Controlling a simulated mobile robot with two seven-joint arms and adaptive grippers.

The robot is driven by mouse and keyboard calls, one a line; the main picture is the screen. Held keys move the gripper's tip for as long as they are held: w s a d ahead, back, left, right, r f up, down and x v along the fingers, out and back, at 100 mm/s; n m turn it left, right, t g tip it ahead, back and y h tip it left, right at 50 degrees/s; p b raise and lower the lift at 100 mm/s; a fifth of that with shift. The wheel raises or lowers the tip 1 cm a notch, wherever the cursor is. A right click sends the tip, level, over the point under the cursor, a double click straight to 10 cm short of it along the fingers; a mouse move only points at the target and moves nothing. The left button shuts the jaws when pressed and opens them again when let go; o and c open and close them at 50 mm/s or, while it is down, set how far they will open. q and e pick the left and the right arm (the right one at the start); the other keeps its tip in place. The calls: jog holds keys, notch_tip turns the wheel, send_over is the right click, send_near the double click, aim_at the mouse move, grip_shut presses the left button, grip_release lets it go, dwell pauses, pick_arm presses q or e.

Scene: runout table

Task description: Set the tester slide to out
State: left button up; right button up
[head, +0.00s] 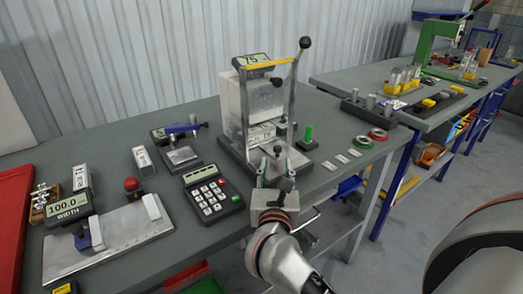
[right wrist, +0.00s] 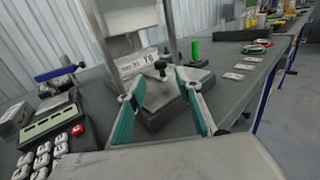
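The tester (head: 262,108) stands upright in the middle of the bench, with a display, a yellow bar and a tall lever with a black knob. A small black knob (head: 277,150) sits low at its front, by a white labelled plate (right wrist: 131,65); I take it for the slide's knob. It also shows in the right wrist view (right wrist: 160,67). My right gripper (head: 276,166) is open in front of the tester. In the right wrist view its teal-padded fingers (right wrist: 162,88) stand apart, with the knob just ahead between them. I cannot tell whether they touch it. My left gripper is not in view.
A keypad (head: 212,195) lies left of my right gripper. A green peg (head: 308,134) stands right of the tester, near flat tags (head: 342,158) and coloured rings (head: 377,134). A width gauge (head: 107,238) lies at left. The bench's front edge is close to my gripper.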

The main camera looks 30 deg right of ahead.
aim_at(277, 154)
jog(key=x, duration=0.7)
jog(key=shift+w+d, duration=0.2)
jog(key=shift+d, duration=0.1)
grip_shut()
